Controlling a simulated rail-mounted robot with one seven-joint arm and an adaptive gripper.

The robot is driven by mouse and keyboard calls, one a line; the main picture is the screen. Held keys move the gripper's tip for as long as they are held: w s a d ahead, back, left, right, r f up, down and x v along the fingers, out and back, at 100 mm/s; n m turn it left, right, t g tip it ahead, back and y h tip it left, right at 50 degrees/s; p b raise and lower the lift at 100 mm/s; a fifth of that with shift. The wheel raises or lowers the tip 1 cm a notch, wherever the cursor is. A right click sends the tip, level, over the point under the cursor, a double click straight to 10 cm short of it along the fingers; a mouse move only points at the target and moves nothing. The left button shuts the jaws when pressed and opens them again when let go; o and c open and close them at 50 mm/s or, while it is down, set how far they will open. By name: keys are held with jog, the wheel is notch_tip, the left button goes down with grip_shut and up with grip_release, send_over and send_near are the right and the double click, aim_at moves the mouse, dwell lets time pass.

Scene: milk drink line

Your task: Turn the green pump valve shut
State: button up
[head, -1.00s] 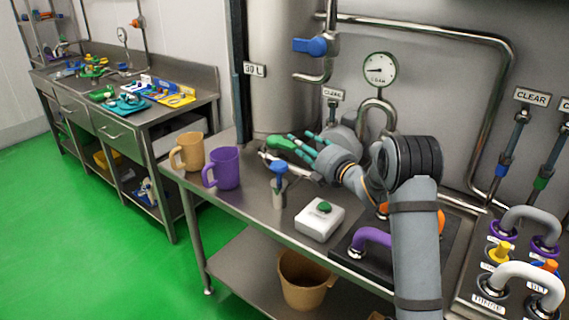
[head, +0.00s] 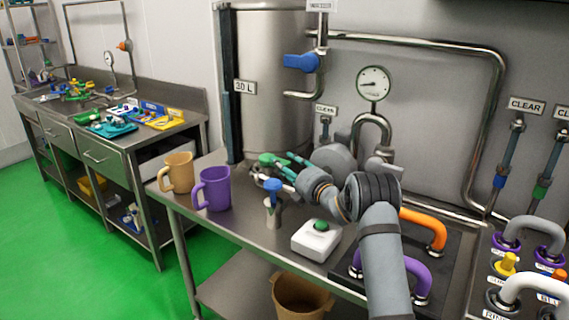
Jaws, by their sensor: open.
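The green pump valve handle (head: 276,159) sits low in front of the steel tank, on the back part of the steel bench. My gripper (head: 284,168) has its teal-tipped fingers right at the handle from the right side. The fingers look apart, and they partly cover the handle's right end. I cannot tell whether they touch it. The pump body (head: 333,160) is a grey round shape behind my wrist, partly hidden by my arm.
A blue-topped tap (head: 273,190) stands just in front of the valve. A purple mug (head: 213,188) and a tan mug (head: 178,172) stand to the left. A white box with a green button (head: 318,240) lies in front. Orange (head: 424,226) and purple (head: 405,268) hoses are at the right.

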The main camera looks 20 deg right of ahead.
jog(key=shift+c, duration=1)
grip_shut()
jog(key=shift+f, duration=0.1)
